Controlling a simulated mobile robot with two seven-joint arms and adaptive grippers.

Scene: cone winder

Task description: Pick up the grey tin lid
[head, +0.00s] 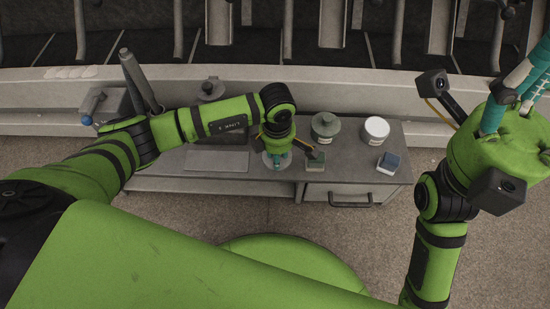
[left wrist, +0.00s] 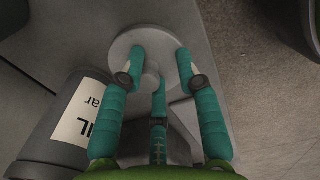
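The grey tin lid (left wrist: 143,42) is a round flat disc with a small knob in its middle, lying on the grey bench top. My left gripper (left wrist: 160,64) points down over it, with teal fingers spread around the knob and gaps visible beside it. The fingers look open; whether any touches the lid cannot be told. In the head view my left gripper (head: 277,158) covers most of the lid (head: 266,161). My right gripper (head: 518,82) is raised at the far right, away from the bench. Its fingers look apart and empty, partly cut off by the frame edge.
A grey labelled tin (head: 325,126) stands close by, behind and right of the lid. The bench's front edge (head: 230,187) is near the lid. Machinery runs behind.

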